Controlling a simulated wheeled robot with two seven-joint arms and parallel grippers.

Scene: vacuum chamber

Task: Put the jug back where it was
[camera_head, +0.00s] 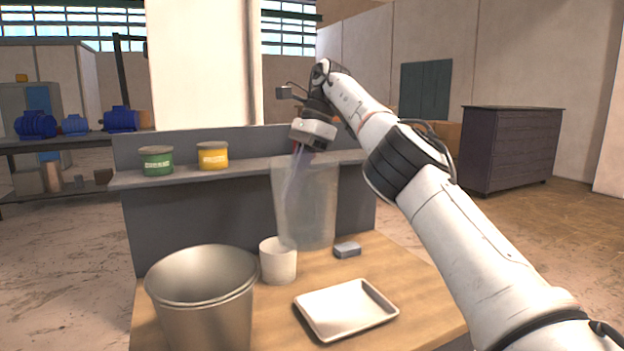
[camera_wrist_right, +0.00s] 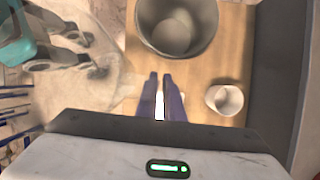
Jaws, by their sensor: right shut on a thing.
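The jug (camera_head: 318,205) is a clear, see-through vessel, upright in the head view above the back of the wooden table, behind the white cup (camera_head: 278,262). I cannot tell whether its base touches the table. My right gripper (camera_head: 292,190) reaches down at the jug's left side and is shut on it. In the right wrist view, the gripper's dark fingers (camera_wrist_right: 161,95) close on a narrow pale piece, and a faint see-through shape of the jug shows to their left. The exact grip point is hard to make out. My left gripper is not in view.
A metal bucket (camera_head: 203,290) stands at the table's front left. A white tray (camera_head: 345,309) lies at the front, with a small grey block (camera_head: 347,250) behind it. A green tin (camera_head: 156,160) and a yellow tin (camera_head: 212,156) stand on the grey shelf (camera_head: 185,178).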

